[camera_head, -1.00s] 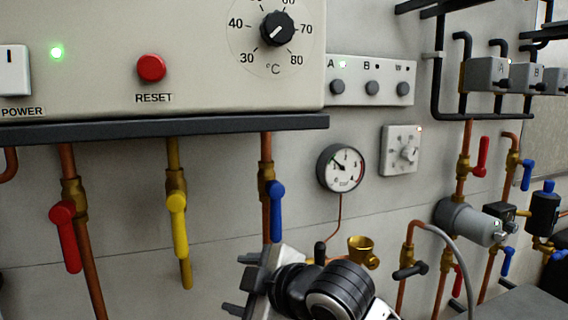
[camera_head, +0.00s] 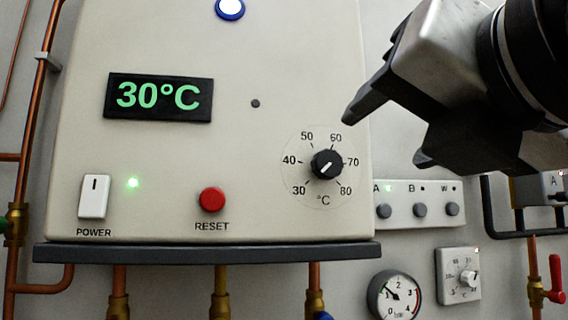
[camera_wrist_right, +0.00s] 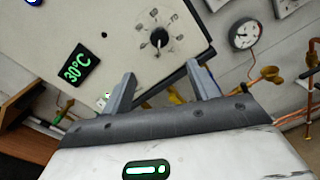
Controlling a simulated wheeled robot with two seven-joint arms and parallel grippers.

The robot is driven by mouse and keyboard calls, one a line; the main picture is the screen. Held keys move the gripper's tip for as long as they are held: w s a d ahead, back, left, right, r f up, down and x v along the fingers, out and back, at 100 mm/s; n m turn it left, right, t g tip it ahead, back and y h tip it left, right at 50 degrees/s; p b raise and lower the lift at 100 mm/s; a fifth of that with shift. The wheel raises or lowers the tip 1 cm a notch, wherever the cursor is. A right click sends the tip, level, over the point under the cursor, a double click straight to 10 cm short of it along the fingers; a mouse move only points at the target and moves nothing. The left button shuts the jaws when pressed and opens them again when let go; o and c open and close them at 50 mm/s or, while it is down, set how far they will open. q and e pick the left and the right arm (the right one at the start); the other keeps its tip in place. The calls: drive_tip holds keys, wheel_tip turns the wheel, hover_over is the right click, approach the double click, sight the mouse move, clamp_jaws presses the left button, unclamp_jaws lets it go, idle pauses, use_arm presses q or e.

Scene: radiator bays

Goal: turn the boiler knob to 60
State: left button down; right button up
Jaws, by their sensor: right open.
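The boiler knob (camera_head: 327,165) is a round black dial with a white pointer line, on the beige boiler front. Its pointer is toward the lower left, at the 30 mark, with 60 at the upper right of the scale. The boiler display (camera_head: 158,96) reads 30°C in green. My right gripper (camera_head: 385,140) is open and empty, up and right of the knob and apart from it. In the right wrist view the knob (camera_wrist_right: 159,38) lies beyond and between the open fingers (camera_wrist_right: 163,88). My left gripper is not in view.
A red RESET button (camera_head: 212,199) and a white POWER switch (camera_head: 94,197) sit left of the knob. A three-button panel (camera_head: 420,212) and a small wall dial (camera_head: 458,275) are at lower right. A dark ledge (camera_head: 200,252) runs under the boiler. A gauge (camera_head: 394,296) hangs below.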

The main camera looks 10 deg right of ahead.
sight(331, 162)
use_arm(q)
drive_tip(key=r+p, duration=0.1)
drive_tip(key=p, duration=0.1)
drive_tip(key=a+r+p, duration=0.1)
drive_tip(key=p, duration=0.1)
use_arm(e)
drive_tip(key=w, duration=1.5)
drive_tip(key=shift+w+a+r, duration=0.1)
drive_tip(key=shift+w+a, duration=0.15)
drive_tip(key=shift+w, duration=0.15)
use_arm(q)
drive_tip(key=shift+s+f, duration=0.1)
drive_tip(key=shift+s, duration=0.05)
use_arm(e)
drive_tip(key=c, duration=1)
